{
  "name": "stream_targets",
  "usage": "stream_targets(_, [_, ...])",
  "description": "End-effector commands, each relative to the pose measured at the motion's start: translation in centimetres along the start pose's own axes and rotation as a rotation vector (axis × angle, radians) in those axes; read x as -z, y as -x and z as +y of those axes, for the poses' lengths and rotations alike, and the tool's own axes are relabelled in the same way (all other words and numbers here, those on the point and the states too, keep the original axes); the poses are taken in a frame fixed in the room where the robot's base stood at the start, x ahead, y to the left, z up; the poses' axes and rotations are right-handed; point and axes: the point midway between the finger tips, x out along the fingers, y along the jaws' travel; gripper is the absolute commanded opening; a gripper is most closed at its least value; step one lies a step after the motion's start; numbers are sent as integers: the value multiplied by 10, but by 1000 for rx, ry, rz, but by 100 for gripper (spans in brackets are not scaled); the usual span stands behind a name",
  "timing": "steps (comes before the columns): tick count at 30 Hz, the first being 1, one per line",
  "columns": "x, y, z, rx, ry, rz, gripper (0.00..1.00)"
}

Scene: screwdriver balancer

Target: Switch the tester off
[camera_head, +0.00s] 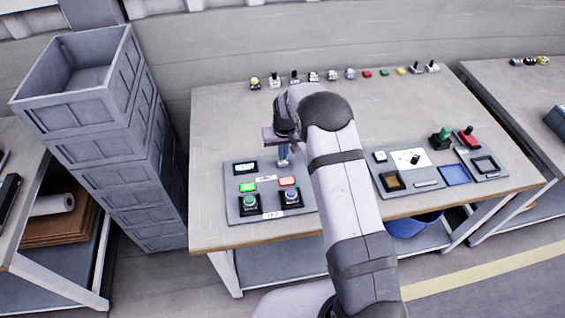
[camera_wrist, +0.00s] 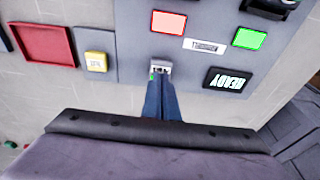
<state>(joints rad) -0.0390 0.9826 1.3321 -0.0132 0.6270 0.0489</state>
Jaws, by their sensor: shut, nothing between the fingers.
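The tester (camera_head: 233,210) is a grey panel at the front left of the table. Its display (camera_head: 245,167) reads READY, upside down in the wrist view (camera_wrist: 227,81). A green lamp (camera_head: 247,187) and a red lamp (camera_head: 287,181) are lit. A small metal switch (camera_wrist: 161,67) sits near the panel's edge in the wrist view, with a green spot beside it. My gripper (camera_head: 283,160) is shut and empty over the panel's back right part. In the wrist view its fingertips (camera_wrist: 161,82) are right at the switch and partly hide it; I cannot tell whether they touch.
A green knob (camera_head: 250,202) and a blue knob (camera_head: 291,196) are at the panel's front. Grey stacked crates (camera_head: 110,130) stand left of the table.

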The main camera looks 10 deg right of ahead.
Motion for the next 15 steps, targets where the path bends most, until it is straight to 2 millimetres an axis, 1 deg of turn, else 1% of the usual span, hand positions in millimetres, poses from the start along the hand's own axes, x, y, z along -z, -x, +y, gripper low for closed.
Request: stream_targets(15, [-1,-6,0,0,0,0,0])
